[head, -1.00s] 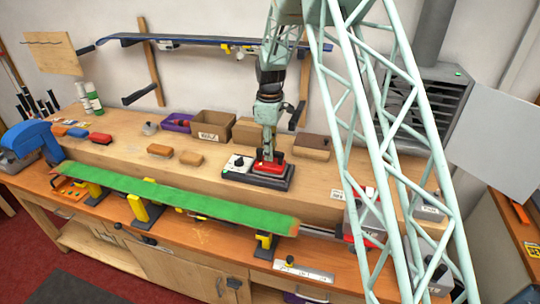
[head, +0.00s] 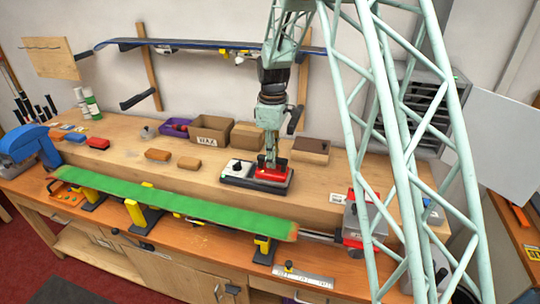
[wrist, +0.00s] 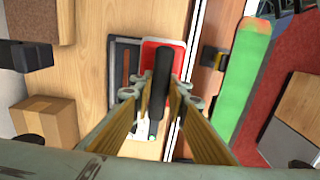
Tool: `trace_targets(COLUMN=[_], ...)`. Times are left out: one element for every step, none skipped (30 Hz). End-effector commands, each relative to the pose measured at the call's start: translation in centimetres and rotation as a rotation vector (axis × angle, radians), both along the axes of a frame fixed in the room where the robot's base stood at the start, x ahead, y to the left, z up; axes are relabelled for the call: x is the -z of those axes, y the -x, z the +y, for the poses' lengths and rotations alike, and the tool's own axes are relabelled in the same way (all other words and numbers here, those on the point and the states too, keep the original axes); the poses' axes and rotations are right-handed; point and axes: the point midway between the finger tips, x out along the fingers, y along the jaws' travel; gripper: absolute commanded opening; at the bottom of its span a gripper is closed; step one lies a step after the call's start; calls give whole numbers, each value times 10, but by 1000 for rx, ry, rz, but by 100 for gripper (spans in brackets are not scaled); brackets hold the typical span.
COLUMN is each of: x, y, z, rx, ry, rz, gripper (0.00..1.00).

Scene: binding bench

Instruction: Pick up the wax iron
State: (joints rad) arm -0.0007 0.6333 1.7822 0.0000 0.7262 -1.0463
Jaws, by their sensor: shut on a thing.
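The wax iron (head: 276,174) is red with a black handle. It sits at or just above its black stand (head: 238,182), which has a white panel with a dark knob; I cannot tell whether a gap lies between them. My gripper (head: 271,163) points down over the iron and is shut on its handle. In the wrist view, the red plate (wrist: 176,52) and the black handle (wrist: 161,70) lie between my two fingers (wrist: 160,97). The dark stand (wrist: 122,60) shows to the left of the red plate there.
A green ski or board (head: 180,203) lies on yellow supports along the bench front. A WAX box (head: 209,131), brown blocks (head: 189,163) and a dark-topped block (head: 312,150) stand on the raised bench. A red-and-grey device (head: 362,220) is to the right.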

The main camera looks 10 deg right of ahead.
Motion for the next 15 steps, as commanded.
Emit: trace_targets(x=[-1, -2, -3, -3, -3, -4, -4, -5, -5, -5, -6, -6, -7, -7, -7], y=[8, 13, 19, 23, 28, 34, 38, 43, 48, 52, 56, 61, 64, 68, 72], z=[0, 0, 0, 0, 0, 0, 0, 0, 0, 0, 0, 0, 0, 0, 0], rx=[0, 0, 0, 0, 0, 0, 0, 0, 0, 0, 0, 0, 0, 0, 0], ry=[0, 0, 1, 0, 0, 1, 0, 0, 0, 1, 0, 1, 0, 0, 0], rz=[-1, -1, -1, -1, 0, -1, -1, -1, -1, -1, 0, -1, -1, -1, -1], gripper=[0, 0, 0, 0, 0, 0, 0, 0, 0, 0, 0, 0, 0, 0, 0])
